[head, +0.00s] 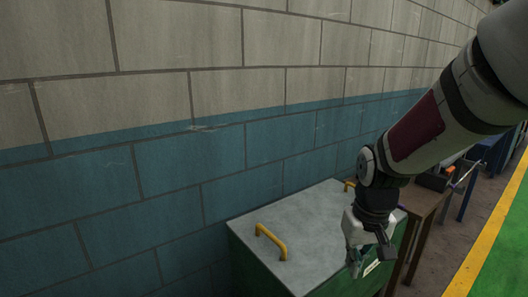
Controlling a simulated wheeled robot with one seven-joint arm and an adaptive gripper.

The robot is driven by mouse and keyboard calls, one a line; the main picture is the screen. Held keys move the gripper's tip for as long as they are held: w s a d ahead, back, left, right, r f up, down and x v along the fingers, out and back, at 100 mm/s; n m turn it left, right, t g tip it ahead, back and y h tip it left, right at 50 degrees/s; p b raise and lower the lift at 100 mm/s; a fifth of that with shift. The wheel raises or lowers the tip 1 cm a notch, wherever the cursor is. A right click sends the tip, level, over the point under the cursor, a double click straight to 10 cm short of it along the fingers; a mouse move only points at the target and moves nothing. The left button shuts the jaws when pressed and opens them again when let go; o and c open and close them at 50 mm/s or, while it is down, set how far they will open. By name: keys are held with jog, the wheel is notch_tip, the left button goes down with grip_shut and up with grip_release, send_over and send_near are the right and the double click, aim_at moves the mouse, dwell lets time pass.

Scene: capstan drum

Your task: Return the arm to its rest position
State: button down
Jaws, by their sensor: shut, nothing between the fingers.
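My arm (425,130) reaches in from the upper right of the head view and bends downward at its wrist. My gripper (357,268) hangs at the arm's end, pointing down, at the right side of a green cabinet with a grey top. Its fingers are small and dark in this view; they are shut with nothing held. The gripper covers part of the cabinet's right side. I cannot tell how far it is from the cabinet.
The cabinet's grey top (315,220) is bare except for a yellow handle (270,241) and another at the back. A block wall (190,165) runs behind. A brown table (425,197) stands right of the cabinet. Open floor with a yellow line (490,235) lies at the right.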

jog(key=s+r+t+p, duration=0.1)
jog(key=s+r+p, duration=0.2)
jog(key=s+r, duration=0.6)
jog(key=s+r+t+p, duration=0.1)
jog(key=s+r+p, duration=0.3)
jog(key=s+r, duration=0.6)
jog(key=s, duration=0.5)
jog(key=shift+m+t, duration=0.4)
jog(key=w+f+m+g+y+b, duration=0.1)
jog(key=w+f+m+g+b, duration=0.1)
jog(key=w+f+m+b, duration=0.45)
jog(key=w+f+m+g+y+b, duration=0.1)
jog(key=w+f+m, duration=0.3)
jog(key=w+m, duration=0.65)
jog(key=w+d+f+m+g+b, duration=0.1)
jog(key=w+f+m+b, duration=0.1)
jog(key=w+f+m, duration=0.4)
jog(key=w+d+f+m+g+b, duration=0.1)
jog(key=w+f+m+b, duration=0.2)
jog(key=w+f, duration=0.8)
notch_tip(320, 180, down, 6)
jog(key=m, duration=0.2)
jog(key=shift+r+m+b, duration=0.15)
jog(key=shift+m+b, duration=0.15)
jog(key=shift+m, duration=0.1)
